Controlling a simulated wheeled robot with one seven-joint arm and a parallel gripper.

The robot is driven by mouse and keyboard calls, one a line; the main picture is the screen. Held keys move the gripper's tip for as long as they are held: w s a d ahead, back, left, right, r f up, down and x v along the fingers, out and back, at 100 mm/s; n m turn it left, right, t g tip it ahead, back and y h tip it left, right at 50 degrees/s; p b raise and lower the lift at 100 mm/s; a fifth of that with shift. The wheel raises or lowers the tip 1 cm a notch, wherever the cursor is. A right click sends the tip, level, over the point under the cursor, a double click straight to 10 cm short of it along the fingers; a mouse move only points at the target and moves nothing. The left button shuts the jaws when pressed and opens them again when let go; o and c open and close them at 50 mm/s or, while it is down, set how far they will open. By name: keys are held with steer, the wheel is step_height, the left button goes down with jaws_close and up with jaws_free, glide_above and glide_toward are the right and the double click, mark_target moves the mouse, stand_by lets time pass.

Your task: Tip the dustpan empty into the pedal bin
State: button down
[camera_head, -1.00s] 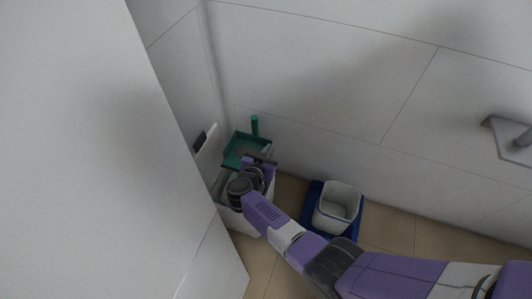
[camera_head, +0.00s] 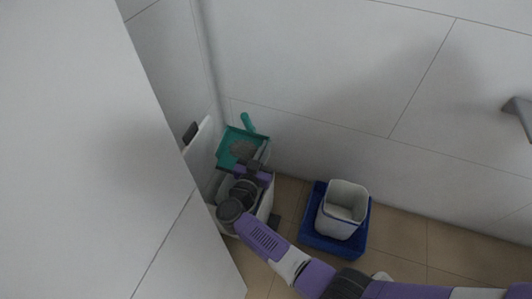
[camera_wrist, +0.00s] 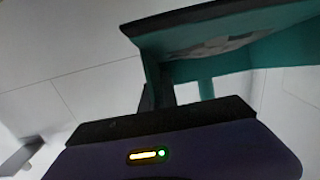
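The teal dustpan (camera_head: 224,155) is at the left, near the wall corner, with grey debris (camera_head: 243,150) in its pan and its handle (camera_head: 247,122) pointing up and away. My gripper (camera_head: 262,163) is at its near right side and appears shut on its edge; the fingertips are largely hidden. In the wrist view the dustpan (camera_wrist: 220,75) fills the upper right, close to the palm, with debris visible. A white bin body (camera_head: 266,203) stands below my gripper, partly hidden by my arm, with a dark pedal-like part at its foot. The debris is still in the pan.
A white open container (camera_head: 341,222) stands on a blue tray (camera_head: 318,243) to the right. A pale upright slab with a dark patch (camera_head: 191,132) is beside the dustpan at the left wall. A large white panel (camera_head: 90,150) fills the left. Tiled floor lies between.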

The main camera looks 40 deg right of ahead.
steer(key=shift+s+a+f+t+h+b, duration=0.4)
steer(key=shift+h+b, duration=0.3)
steer(key=shift+b, duration=1.5)
steer(key=a+h+b, duration=0.1)
steer(key=b, duration=0.1)
steer(key=s+t+h+b, duration=0.1)
steer(key=b, duration=0.1)
steer(key=a+t+h+b, duration=0.1)
steer(key=b, duration=0.2)
steer(key=shift+s+a+r, duration=0.25)
steer(key=shift+a, duration=0.05)
steer(key=shift+s+a+r+t+h, duration=0.2)
steer(key=shift+s+a+t+h, duration=0.1)
steer(key=shift+a+t+h, duration=0.2)
steer(key=shift+s+a+r+t+h, duration=0.25)
steer(key=shift+a+t+h, duration=0.15)
steer(key=shift+h, duration=0.2)
